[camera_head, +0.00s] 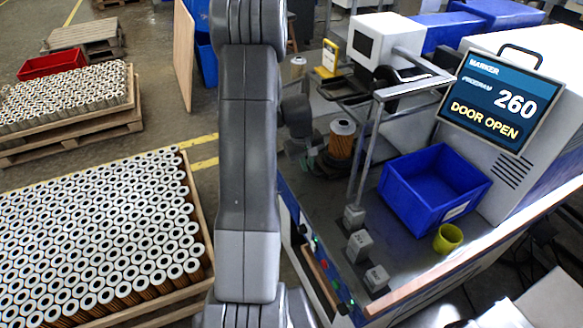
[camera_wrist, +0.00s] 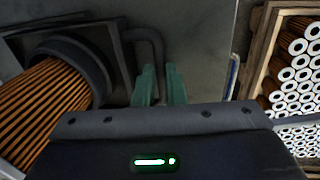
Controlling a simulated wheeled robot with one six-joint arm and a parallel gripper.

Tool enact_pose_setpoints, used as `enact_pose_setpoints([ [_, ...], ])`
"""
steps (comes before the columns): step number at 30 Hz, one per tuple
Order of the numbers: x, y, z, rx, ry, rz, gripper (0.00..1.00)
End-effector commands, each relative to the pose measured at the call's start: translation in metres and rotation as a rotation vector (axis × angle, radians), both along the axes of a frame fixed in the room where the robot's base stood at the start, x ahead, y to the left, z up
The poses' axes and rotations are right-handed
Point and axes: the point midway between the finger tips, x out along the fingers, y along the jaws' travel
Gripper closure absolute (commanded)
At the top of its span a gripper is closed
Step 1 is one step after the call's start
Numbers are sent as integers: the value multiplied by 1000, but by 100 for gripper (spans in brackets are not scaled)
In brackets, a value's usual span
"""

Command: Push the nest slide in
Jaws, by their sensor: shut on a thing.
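The nest slide (camera_wrist: 95,50) shows in the wrist view as a dark round holder with a bent dark handle (camera_wrist: 156,48) beside it. An orange pleated filter cartridge (camera_wrist: 40,100) sits in the holder; in the head view the cartridge (camera_head: 341,140) stands with its white end up, in front of the marker. My gripper (camera_wrist: 161,84) has its green fingers close together on the handle. In the head view my arm hides part of this spot and the fingers cannot be made out. The marker's screen (camera_head: 501,97) reads "260" and "DOOR OPEN".
A blue bin (camera_head: 432,190) and a yellow-green cup (camera_head: 448,238) stand on the bench right of the slide. Grey posts and a metal frame (camera_head: 370,140) rise close by. Pallets packed with cartridges (camera_head: 100,235) stand on the floor at left.

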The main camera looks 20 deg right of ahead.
Motion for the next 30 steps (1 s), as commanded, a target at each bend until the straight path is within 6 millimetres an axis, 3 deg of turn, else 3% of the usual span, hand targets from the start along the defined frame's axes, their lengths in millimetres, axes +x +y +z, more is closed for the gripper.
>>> enact_pose_setpoints([
  [10, 2, -4, 1, 0, -5, 3, 100],
  [11, 2, -4, 1, 0, -5, 3, 87],
  [14, 2, -4, 1, -1, -4, 3, 68],
  [24, 1, -3, 2, 0, -2, 1, 68],
  [30, 1, 1, 25, -1, -6, 1, 68],
])
